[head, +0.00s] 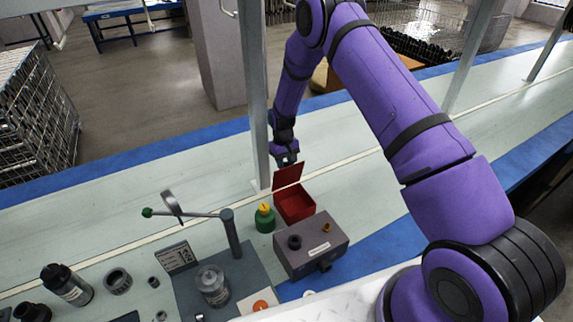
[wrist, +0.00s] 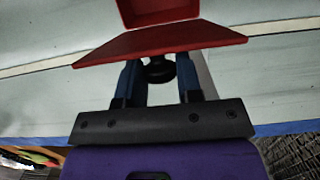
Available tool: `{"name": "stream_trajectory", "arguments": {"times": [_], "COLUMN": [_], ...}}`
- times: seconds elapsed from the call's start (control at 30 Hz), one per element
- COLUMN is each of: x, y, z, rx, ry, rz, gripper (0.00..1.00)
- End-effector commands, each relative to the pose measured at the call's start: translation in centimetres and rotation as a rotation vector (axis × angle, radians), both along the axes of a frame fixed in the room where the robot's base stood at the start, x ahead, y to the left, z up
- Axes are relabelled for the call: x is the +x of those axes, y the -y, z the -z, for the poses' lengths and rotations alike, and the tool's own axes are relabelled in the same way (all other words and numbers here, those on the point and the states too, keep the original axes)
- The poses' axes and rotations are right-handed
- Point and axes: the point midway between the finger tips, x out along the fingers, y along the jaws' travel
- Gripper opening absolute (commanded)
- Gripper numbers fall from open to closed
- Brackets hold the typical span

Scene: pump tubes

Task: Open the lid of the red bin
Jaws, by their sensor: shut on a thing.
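The red bin (head: 296,207) stands on the bench beside the grey box. Its red lid (head: 288,176) is raised at the back edge, tilted up, and the bin's inside shows. In the wrist view the lid (wrist: 160,44) spans the middle, seen nearly edge-on, with part of the bin (wrist: 158,12) above it. My gripper (head: 288,160) is at the raised lid's upper edge, behind it. In the wrist view its two blue fingers (wrist: 159,72) stand either side of a black knob (wrist: 158,73) on the lid and are shut on it; the fingertips are partly hidden by the lid.
A green container with a yellow top (head: 265,217) stands just left of the bin. A grey box with knobs (head: 311,247) is close in front. A grey upright post (head: 256,100) rises just left of my gripper. The bench to the right (head: 350,190) is clear.

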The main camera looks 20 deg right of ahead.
Motion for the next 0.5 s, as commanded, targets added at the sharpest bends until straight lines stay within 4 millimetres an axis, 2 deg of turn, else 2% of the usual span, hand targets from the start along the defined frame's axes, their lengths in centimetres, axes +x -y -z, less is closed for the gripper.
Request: {"name": "stream_trajectory", "arguments": {"times": [0.23, 0.27, 0.3, 0.37, 0.5], "x": [0.02, 0.02, 0.02, 0.01, 0.01], "y": [0.03, 0.03, 0.03, 0.02, 0.02], "z": [-0.01, -0.01, -0.01, -0.01, -0.01], "rx": [0.0, 0.0, 0.0, 0.0, 0.0], "ry": [-0.001, 0.0, 0.0, 0.0, 0.0], "rz": [0.0, 0.0, 0.0, 0.0, 0.0], "gripper": [0.0, 0.35, 0.44, 0.58, 0.58]}}
